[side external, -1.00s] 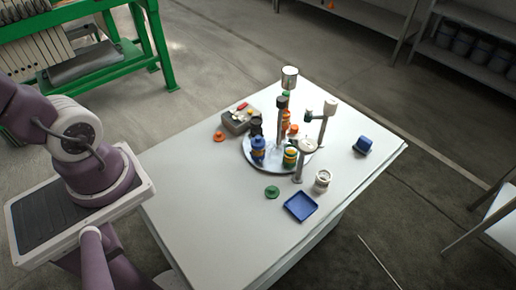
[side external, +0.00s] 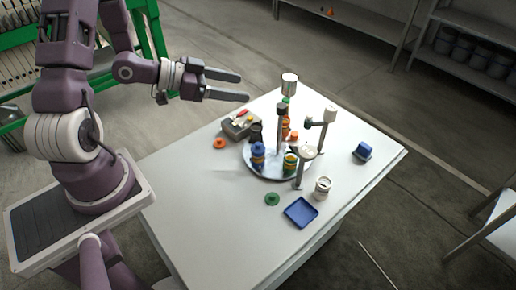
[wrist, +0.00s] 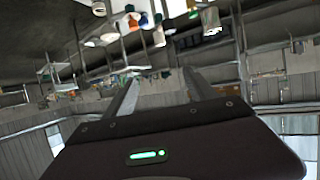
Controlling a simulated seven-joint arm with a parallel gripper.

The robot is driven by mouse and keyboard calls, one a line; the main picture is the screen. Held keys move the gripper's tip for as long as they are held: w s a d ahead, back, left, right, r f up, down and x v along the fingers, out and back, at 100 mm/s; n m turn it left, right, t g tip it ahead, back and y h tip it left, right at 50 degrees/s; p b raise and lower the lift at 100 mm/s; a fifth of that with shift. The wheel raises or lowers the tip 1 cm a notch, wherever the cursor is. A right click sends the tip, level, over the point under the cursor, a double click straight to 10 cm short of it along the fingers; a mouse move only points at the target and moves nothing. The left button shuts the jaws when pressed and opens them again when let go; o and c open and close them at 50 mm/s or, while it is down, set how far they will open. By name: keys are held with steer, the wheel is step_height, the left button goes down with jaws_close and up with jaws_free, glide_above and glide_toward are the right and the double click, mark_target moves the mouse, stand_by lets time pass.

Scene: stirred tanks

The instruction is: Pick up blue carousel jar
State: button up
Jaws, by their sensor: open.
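Posts with cups (side external: 289,85) rise over the carousel. A grey control box (side external: 240,124) stands behind left. An orange lid (side external: 219,143), green lid (side external: 272,199), blue tray (side external: 301,212), white jar (side external: 322,187) and blue block (side external: 362,151) lie around. The table's front left is clear.

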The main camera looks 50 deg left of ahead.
glide_toward(259, 152)
steer(key=w+f, duration=0.2)
steer(key=w, duration=0.1)
steer(key=shift+w+f, duration=0.1)
steer(key=shift+w, duration=0.1)
steer(key=x, duration=0.7)
steer(key=shift+w+a+f, duration=0.1)
steer(key=shift+a+f, duration=0.05)
steer(key=shift+f, duration=0.3)
steer(key=shift+c, duration=0.5)
jaws_close()
